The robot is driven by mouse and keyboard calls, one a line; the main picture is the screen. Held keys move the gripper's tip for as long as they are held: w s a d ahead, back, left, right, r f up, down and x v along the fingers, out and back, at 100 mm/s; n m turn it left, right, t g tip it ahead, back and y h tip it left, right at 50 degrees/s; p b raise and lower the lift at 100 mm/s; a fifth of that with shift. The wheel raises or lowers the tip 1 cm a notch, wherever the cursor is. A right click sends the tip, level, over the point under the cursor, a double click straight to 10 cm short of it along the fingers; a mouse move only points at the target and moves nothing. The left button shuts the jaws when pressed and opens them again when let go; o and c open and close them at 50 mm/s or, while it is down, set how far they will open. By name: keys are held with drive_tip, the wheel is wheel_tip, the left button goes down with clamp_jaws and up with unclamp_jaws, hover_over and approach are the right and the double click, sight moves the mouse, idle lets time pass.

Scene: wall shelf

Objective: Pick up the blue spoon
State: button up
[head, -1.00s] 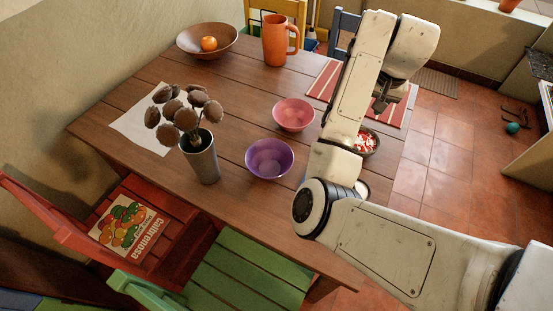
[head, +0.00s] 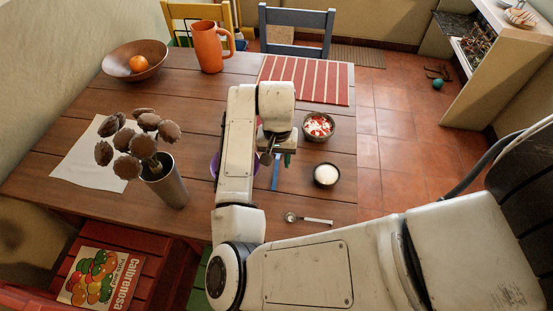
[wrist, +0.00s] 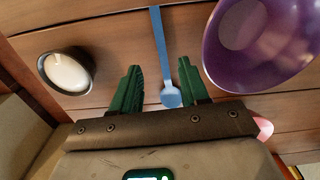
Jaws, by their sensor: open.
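The blue spoon (head: 275,175) lies on the wooden table just below my gripper (head: 277,159) in the head view; part of it is hidden by the gripper. In the wrist view the spoon (wrist: 160,45) runs lengthwise, its handle pointing to the top and its bowl lying between the green fingers. My gripper (wrist: 158,68) is open and empty, with one finger on each side of the spoon. I cannot tell the exact height of the fingers over the table.
The purple bowl (wrist: 250,45) is close to the right finger. A dark cup with white contents (wrist: 66,70) is on the left. In the head view, a bowl of red and white food (head: 319,127) and a small metal spoon (head: 310,220) also lie on the table (head: 335,190).

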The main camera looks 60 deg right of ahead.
sight(276, 172)
drive_tip(key=shift+w+f, duration=0.2)
drive_tip(key=shift+f, duration=2.4)
clamp_jaws()
